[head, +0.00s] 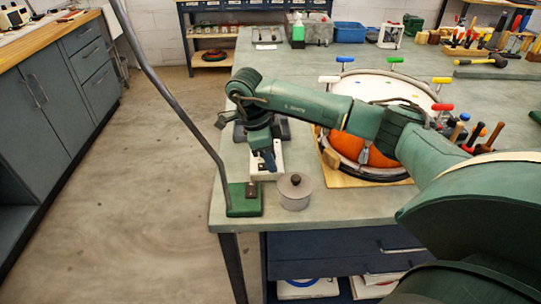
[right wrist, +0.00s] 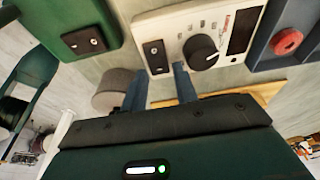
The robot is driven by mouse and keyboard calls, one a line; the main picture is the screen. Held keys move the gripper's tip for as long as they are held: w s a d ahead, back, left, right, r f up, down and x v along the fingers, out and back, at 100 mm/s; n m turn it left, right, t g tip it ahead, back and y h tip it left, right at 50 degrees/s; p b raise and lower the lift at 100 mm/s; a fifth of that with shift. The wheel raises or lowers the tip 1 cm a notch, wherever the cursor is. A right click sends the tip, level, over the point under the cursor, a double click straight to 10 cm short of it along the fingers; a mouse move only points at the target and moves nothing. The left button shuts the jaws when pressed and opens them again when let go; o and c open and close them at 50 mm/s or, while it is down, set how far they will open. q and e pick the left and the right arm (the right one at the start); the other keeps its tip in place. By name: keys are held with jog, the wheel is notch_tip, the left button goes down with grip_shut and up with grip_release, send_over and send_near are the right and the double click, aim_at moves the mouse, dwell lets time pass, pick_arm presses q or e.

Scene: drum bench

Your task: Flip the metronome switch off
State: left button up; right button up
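The metronome (right wrist: 192,25) is a white box with a black dial, a dark display and a small black switch (right wrist: 155,57). It also shows in the head view (head: 259,176) near the bench's left edge, partly covered by my arm. My right gripper (right wrist: 159,85) is at its switch side, with the two blue-grey fingers apart and nothing between them. The switch shows just beyond the gap between the fingertips. I cannot tell whether they touch the box. In the head view my right gripper (head: 266,160) points down at the metronome. My left gripper is not in view.
A green lamp base (head: 243,200) with its own dark switch (right wrist: 83,40) stands close by. A grey lidded pot (head: 295,194) is beside the metronome. A dark box with a red button (right wrist: 287,42) is on the other side. A drum (head: 385,95) lies under my right arm.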

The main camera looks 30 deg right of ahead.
jog(key=p+v, duration=0.1)
jog(key=v, duration=1.2)
jog(key=shift+s+r, duration=0.1)
dwell(0.3)
